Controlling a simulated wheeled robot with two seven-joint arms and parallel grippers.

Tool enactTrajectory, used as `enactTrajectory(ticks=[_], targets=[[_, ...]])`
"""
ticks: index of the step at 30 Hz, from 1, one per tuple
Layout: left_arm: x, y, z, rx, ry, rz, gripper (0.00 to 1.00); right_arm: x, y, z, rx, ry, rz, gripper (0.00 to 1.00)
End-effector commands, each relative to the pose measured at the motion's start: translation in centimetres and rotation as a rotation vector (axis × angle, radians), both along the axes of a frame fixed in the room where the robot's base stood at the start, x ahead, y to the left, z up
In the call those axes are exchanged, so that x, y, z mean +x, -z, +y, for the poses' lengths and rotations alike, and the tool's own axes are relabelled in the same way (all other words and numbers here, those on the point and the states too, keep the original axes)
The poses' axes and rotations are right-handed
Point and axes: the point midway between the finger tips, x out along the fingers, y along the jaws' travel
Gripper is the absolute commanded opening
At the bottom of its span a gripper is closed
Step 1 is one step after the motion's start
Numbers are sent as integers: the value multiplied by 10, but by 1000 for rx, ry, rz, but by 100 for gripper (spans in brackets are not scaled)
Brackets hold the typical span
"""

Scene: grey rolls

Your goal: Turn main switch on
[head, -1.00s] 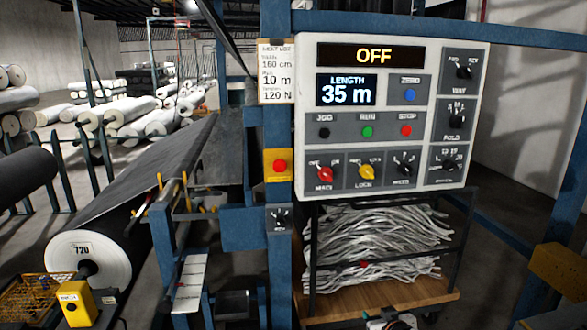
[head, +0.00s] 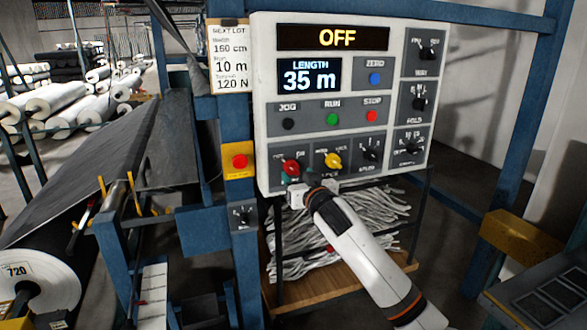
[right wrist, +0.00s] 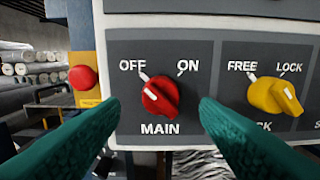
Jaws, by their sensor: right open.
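The red main switch (head: 291,167) is the leftmost knob in the bottom row of the control panel (head: 262,110). In the right wrist view the red knob (right wrist: 160,96) sits above the word MAIN, its white mark toward OFF. My right gripper (head: 291,178) is at the panel's lower edge by this knob. In the right wrist view its two green fingers (right wrist: 158,108) are open, one on either side of the knob, with gaps to it. The panel's top display (head: 334,38) reads OFF. My left gripper is not in view.
The yellow lock knob (right wrist: 273,97) is just right of the main switch, near the right finger. A red button on a yellow box (head: 239,162) is on the blue post to the left. A rack of grey strips (head: 290,255) stands below the panel.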

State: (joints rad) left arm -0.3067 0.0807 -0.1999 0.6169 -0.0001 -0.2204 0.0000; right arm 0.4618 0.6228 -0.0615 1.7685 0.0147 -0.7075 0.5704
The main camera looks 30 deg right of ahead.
Motion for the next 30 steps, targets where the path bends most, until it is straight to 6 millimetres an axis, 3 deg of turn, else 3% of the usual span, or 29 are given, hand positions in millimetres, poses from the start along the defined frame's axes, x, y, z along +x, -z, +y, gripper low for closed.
enactTrajectory(ticks=[7,19,27,30], targets=[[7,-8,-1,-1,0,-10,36,30,-1,-7,0,1,0,56],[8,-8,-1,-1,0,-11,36,36,1,-8,-1,0,0,56],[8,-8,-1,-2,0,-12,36,36,1,-8,-1,0,0,14],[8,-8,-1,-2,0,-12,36,36,1,-8,0,0,0,12]])
